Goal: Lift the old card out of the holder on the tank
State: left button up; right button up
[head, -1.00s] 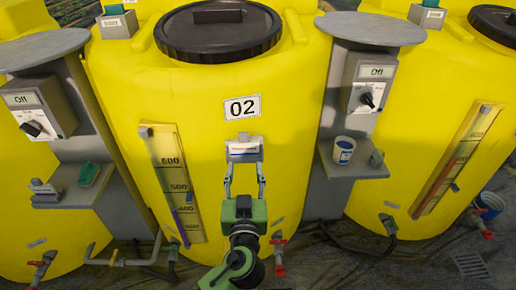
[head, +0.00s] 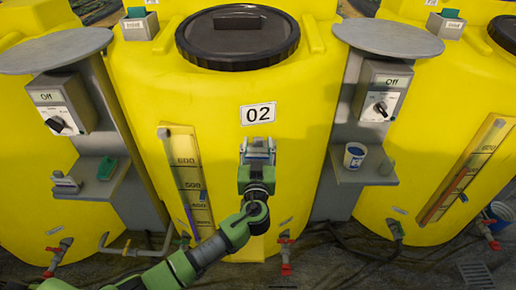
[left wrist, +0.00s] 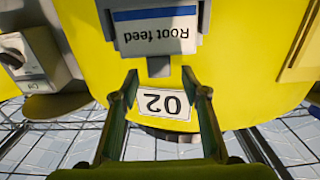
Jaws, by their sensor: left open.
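The yellow tank (head: 225,110) marked 02 stands in the middle of the head view. The grey holder (head: 259,142) sits on its front just below the 02 plate, largely covered by my gripper. In the left wrist view, which is upside down, the old card (left wrist: 157,34) is white with a blue band and reads "Root feed"; it sits in the grey holder (left wrist: 104,22). My left gripper (head: 257,156) is up at the holder. Its two fingers stand apart in the left wrist view (left wrist: 161,76), with the card beyond the tips and nothing between them. My right gripper is not in view.
A grey shelf (head: 350,178) to the right carries a white and blue cup (head: 354,156). A left shelf (head: 96,192) holds a green item (head: 107,168) and a small grey one (head: 66,184). Switch boxes stand above both shelves. Red-handled valves (head: 286,242) are low down.

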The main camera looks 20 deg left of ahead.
pick_arm(q)
jog(key=shift+x, duration=0.75)
grip_shut()
